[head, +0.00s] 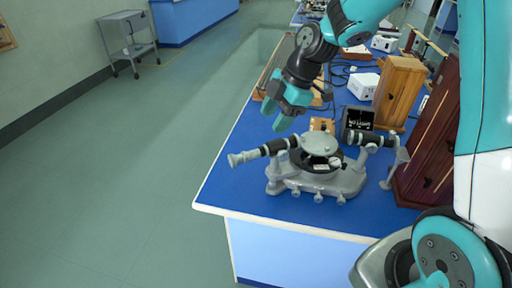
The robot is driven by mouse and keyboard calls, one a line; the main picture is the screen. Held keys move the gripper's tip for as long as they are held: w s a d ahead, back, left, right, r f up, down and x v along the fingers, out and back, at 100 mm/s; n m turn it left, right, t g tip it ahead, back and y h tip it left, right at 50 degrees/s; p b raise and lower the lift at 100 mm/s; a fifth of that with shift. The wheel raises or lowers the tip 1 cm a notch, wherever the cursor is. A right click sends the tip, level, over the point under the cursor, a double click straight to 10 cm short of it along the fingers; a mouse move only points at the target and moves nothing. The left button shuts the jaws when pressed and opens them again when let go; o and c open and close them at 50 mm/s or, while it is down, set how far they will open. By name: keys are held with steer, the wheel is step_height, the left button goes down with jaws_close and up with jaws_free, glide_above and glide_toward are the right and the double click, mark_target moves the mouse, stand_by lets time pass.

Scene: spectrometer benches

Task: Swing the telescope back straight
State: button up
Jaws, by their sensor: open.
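The spectrometer (318,182) stands on the blue bench top near its front left corner, with a grey base and a round central table. Its telescope (262,152), a black and grey tube, points out to the left of the central table. A second tube (370,139) sits on the right side, on a grey upright. The two tubes look roughly in line, but I cannot tell exactly from this angle. My gripper (280,113) is open, above and behind the telescope, with its teal fingers pointing down and apart from it. Nothing shows between the fingers.
Behind the spectrometer are a small wooden block (322,125) and a black box (357,120). Wooden cases (400,92), (432,135) and a white box (363,86) crowd the right side. The bench top (235,178) left of the spectrometer is clear. A grey trolley (128,38) stands far off.

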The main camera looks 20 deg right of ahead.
mark_target(255, 151)
steer(key=p+x, duration=0.1)
steer(key=x, duration=1)
steer(key=shift+a+f, duration=0.1)
steer(key=c, duration=1)
jaws_close()
